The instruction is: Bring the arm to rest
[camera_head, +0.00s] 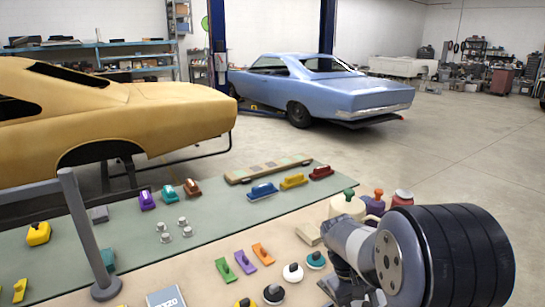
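Part of my arm shows at the lower right: a large black ribbed cylinder with a grey end disc and a paler grey link reaching left over the table. I make out no gripper fingers; my gripper is out of view or hidden by the arm. The workbench (215,222) has a green mat over its tan top. The arm's grey links hide part of the bench's near right area, close to a cream bottle with a green cap (347,206).
Blue, yellow and red sanding blocks (293,181) lie along the far edge. Green, purple and orange tools (243,262) and round knobs (293,272) lie nearer. A grey post (85,235) stands at left. A yellow car shell (150,115) and blue car (330,88) stand beyond; floor at right is clear.

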